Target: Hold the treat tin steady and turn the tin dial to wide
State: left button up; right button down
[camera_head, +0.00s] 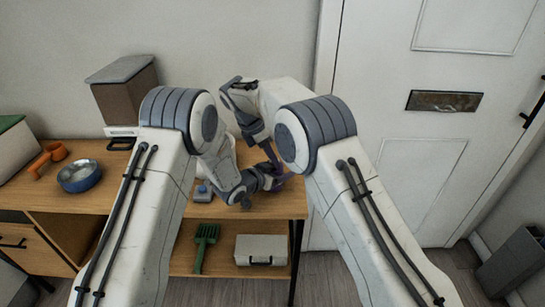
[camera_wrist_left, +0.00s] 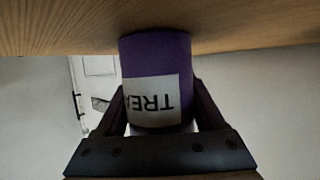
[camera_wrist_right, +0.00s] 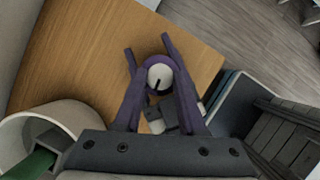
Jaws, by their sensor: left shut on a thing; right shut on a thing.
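The treat tin is a purple cylinder (camera_wrist_left: 155,55) with a white label whose letters appear upside down in the left wrist view. My left gripper (camera_wrist_left: 160,92) is shut on its sides, and the tin is at the wooden top. In the right wrist view the tin's dial (camera_wrist_right: 160,77) is a pale round knob with a dark pointer line. My right gripper (camera_wrist_right: 148,45) is shut on the dial from above, one finger on each side. In the head view both grippers meet near the counter's right end, and the arms mostly hide the tin.
A green brush (camera_head: 205,240) and a pale box (camera_head: 262,247) lie on the lower shelf. A white door (camera_head: 430,130) is at right.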

dwell(0.3)
jog(key=shift+c, duration=2.3)
grip_release()
jog(key=v, duration=1.2)
jog(key=shift+a, duration=0.1)
